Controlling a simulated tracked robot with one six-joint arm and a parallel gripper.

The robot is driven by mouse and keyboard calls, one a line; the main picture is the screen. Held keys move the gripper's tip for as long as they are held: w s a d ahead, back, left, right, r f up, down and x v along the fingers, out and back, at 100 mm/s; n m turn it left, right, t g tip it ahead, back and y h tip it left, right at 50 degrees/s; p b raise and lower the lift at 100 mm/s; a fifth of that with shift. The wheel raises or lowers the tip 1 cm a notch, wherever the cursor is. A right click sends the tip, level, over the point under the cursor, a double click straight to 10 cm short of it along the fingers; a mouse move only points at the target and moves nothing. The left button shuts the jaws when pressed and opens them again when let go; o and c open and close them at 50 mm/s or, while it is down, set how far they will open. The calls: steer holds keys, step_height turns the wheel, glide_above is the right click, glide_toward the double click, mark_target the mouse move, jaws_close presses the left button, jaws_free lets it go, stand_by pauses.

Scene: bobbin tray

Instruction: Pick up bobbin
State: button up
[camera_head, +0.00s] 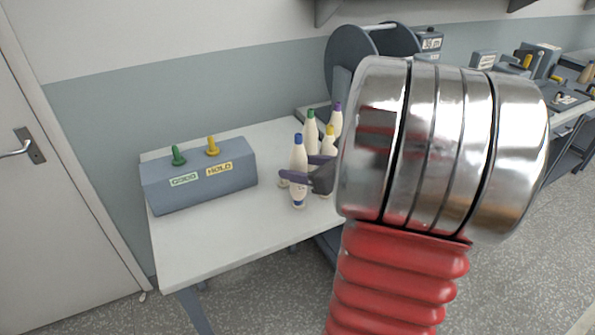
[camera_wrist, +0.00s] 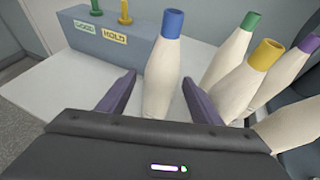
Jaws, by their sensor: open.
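A cream bobbin with a blue top (camera_head: 298,150) stands on the white table. In the wrist view the blue-topped bobbin (camera_wrist: 161,75) stands upright between the two purple fingers of my gripper (camera_wrist: 158,82), with a gap on each side. The gripper is open and empty; in the head view its fingers (camera_head: 298,168) cross in front of the bobbins and partly hide them. Bobbins with green (camera_wrist: 230,62), yellow (camera_wrist: 248,85) and purple (camera_wrist: 288,65) tops stand close on the right. A pale piece with a blue mark (camera_head: 299,196) shows below the fingers; I cannot tell what it belongs to.
A grey box (camera_head: 200,185) with green and yellow pegs, labelled GOOD and HOLD, stands at the left of the table (camera_head: 215,242). A large dark reel (camera_head: 350,50) stands behind the bobbins. The table front is clear. A door (camera_head: 50,200) is at the left.

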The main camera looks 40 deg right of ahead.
steer(key=x, duration=0.5)
steer(key=shift+s+f, duration=0.15)
steer(key=shift+f, duration=0.1)
steer(key=c, duration=1.2)
